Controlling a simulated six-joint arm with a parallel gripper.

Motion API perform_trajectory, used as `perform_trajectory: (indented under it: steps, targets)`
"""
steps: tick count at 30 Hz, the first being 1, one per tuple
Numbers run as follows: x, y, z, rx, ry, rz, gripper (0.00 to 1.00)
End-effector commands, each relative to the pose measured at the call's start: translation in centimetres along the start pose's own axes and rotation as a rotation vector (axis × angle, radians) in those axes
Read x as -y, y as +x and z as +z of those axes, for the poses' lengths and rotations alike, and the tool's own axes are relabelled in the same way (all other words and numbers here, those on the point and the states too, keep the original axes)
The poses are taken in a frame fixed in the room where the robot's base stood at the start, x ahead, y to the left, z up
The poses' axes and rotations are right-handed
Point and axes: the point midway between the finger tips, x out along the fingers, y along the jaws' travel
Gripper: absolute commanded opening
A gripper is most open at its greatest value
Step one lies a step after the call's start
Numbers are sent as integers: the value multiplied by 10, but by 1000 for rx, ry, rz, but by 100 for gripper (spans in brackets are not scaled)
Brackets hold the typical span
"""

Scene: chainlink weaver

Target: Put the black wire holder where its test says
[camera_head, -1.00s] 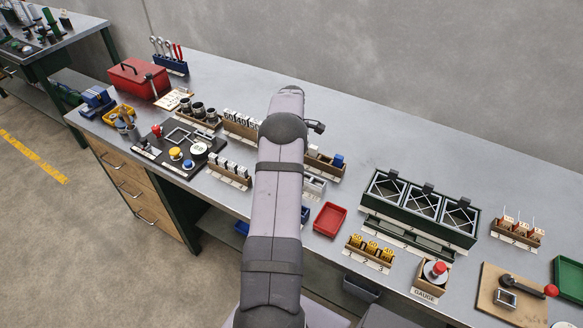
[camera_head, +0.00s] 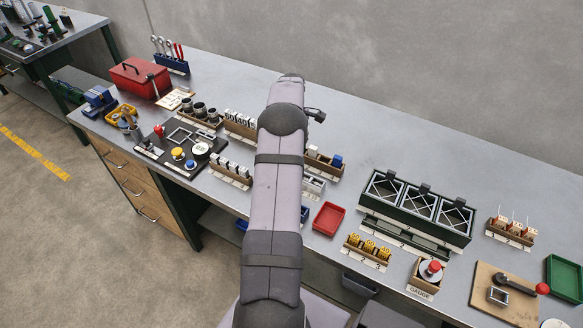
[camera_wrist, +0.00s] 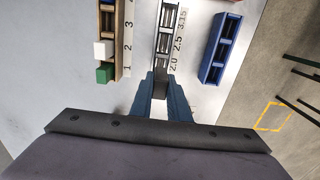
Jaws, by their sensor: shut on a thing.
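My gripper (camera_wrist: 160,86) shows in the wrist view with its two blue-grey fingers close together. It is shut on a small dark piece (camera_wrist: 160,92), which I take for the black wire holder; the fingers hide most of it. The piece is at the near end of a narrow slotted rack (camera_wrist: 165,45) labelled 2.0, 2.5 and 3.15, by the 2.0 mark. I cannot tell whether it sits in a slot or above it. In the head view my arm hides the gripper and the piece. Part of the light labelled rack (camera_head: 314,186) shows right of the arm.
A wooden rack (camera_wrist: 107,22) with white and green blocks stands left in the wrist view; a blue rack (camera_wrist: 220,50) stands right, near the bench edge. In the head view, a red tray (camera_head: 328,218), a three-bay dark fixture (camera_head: 375,220) and a gauge box (camera_head: 424,284) stand farther right.

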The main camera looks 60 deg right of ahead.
Motion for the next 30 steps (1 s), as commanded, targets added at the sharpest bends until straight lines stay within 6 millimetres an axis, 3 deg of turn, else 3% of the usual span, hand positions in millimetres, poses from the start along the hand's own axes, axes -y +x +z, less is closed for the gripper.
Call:
perform_trajectory:
  steps: [5, 9, 19, 30]
  targets:
    - [-2, 2, 3, 0, 6, 0, 0]
    - [-12, 3, 16, -1, 36, 3, 0]
    - [-41, -33, 40, -2, 92, 4, 0]
    - [-54, -62, 63, -1, 137, 3, 0]
